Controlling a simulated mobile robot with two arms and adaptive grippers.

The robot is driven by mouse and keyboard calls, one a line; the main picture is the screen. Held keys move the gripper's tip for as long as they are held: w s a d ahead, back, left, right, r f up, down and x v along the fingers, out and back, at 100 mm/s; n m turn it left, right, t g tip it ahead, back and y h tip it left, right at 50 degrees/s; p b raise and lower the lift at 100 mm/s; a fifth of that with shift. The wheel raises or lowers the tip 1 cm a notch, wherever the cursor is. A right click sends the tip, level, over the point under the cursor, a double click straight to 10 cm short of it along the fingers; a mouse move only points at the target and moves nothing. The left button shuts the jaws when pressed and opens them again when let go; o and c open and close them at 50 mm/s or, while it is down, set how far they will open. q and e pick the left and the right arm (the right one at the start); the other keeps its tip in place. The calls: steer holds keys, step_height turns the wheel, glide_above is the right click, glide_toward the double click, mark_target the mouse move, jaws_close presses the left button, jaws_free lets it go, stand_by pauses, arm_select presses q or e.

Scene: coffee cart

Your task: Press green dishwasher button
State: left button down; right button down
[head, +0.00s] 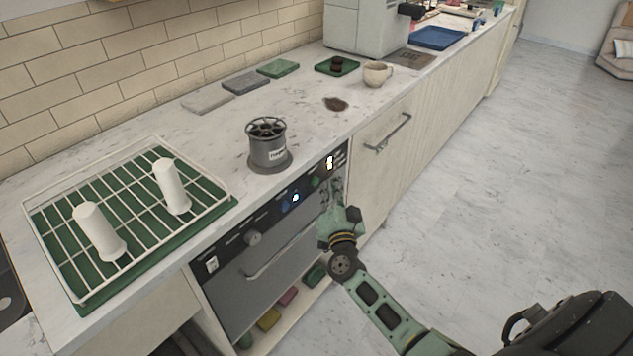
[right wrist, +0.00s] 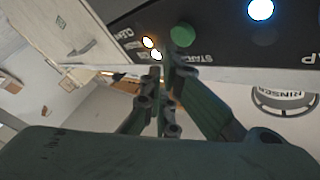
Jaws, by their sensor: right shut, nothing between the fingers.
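The dishwasher (head: 275,262) is built in under the counter, with a dark control panel along its top. The green button (head: 315,183) is on that panel, between the blue light and the white lit display. In the right wrist view the green button (right wrist: 182,35) is round, beside the START label. My right gripper (head: 331,190) is shut and empty, just in front of the panel below and right of the button. In the right wrist view its fingertips (right wrist: 163,72) are close to the button; I cannot tell whether they touch. My left gripper is not in view.
A grey labelled canister (head: 267,148) stands on the counter above the panel. A dish rack (head: 215,208) with two white cups is at the left. The dishwasher handle (head: 268,265) and a drawer handle (head: 388,133) stick out. The floor (head: 480,200) at the right is clear.

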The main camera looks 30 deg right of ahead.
steer(key=s, duration=0.1)
steer(key=s+d+p, duration=0.1)
steer(key=s, duration=0.1)
steer(key=s+d, duration=0.1)
steer(key=shift+s, duration=0.25)
steer(key=shift+a, duration=0.1)
stand_by(0.6)
steer(key=s+a+f+n+g+y, duration=0.2)
steer(key=s+a+f+n, duration=0.3)
steer(key=f, duration=0.6)
steer(key=s+a+f+n+g+y, duration=0.1)
steer(key=s+a+f+g+y, duration=0.35)
steer(key=f, duration=0.75)
steer(key=s+a+f+n+g+y, duration=0.15)
steer(key=s+f+n, duration=0.25)
steer(key=s+f, duration=0.5)
steer(key=s+a+f+n+g, duration=0.1)
steer(key=s+f+g, duration=0.2)
steer(key=s+f, duration=0.3)
steer(key=s+a+f+n+g, duration=0.1)
steer(key=s+f, duration=0.5)
steer(key=s, duration=0.9)
steer(key=s+a+f+n+g, duration=0.2)
steer(key=s+f+g, duration=0.3)
steer(key=s, duration=0.6)
steer(key=shift+f, duration=0.4)
